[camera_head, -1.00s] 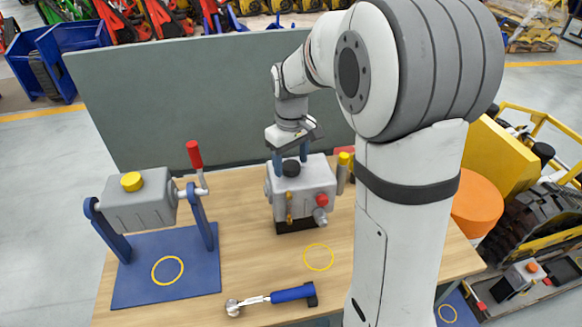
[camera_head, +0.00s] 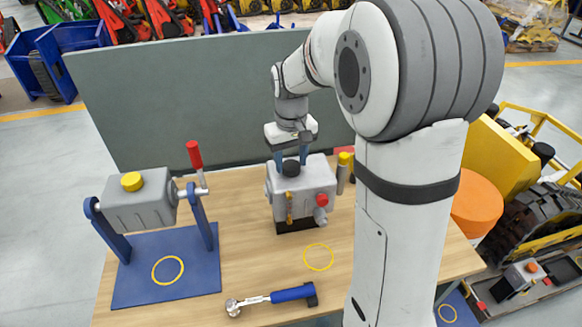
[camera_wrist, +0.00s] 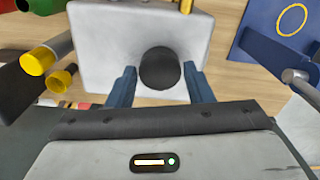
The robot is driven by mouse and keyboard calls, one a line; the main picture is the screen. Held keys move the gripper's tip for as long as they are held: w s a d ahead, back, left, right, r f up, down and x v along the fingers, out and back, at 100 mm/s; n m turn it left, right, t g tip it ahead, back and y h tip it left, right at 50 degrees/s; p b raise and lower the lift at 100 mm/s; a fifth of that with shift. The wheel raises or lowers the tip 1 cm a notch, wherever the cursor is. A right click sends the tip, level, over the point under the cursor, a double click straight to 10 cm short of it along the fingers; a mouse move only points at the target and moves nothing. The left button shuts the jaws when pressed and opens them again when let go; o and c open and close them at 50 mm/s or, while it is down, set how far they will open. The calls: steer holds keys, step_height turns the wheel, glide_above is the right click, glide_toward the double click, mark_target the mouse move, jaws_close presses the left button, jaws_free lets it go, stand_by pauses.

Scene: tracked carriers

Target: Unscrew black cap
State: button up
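The black cap (camera_head: 291,168) is round and sits on top of a grey housing (camera_head: 318,185) on the table. My gripper (camera_head: 291,160) points down at it from above. In the wrist view, the black cap (camera_wrist: 160,70) lies between the two blue fingertips of my gripper (camera_wrist: 160,72), one on each side. A thin gap seems to show between cap and fingers, so the gripper looks open. How far down the cap the fingertips reach is hard to tell. The housing (camera_wrist: 105,65) fills the upper middle of the wrist view.
The housing carries a red knob (camera_head: 322,200) and brass fittings, with a yellow-topped post (camera_head: 344,158) beside it. A grey box on a blue stand (camera_head: 165,265) with a red-handled crank is at left. A blue-handled tool (camera_head: 292,293) lies in front. A grey panel (camera_head: 190,100) stands behind.

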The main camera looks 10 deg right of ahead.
steer(key=shift+c, duration=1.3)
steer(key=n, duration=0.6)
steer(key=shift+n, duration=0.3)
steer(key=n, duration=0.3)
steer(key=shift+n, duration=0.4)
steer(key=n, duration=0.3)
steer(key=shift+n, duration=0.3)
steer(key=n, duration=0.3)
steer(key=shift+n, duration=1.3)
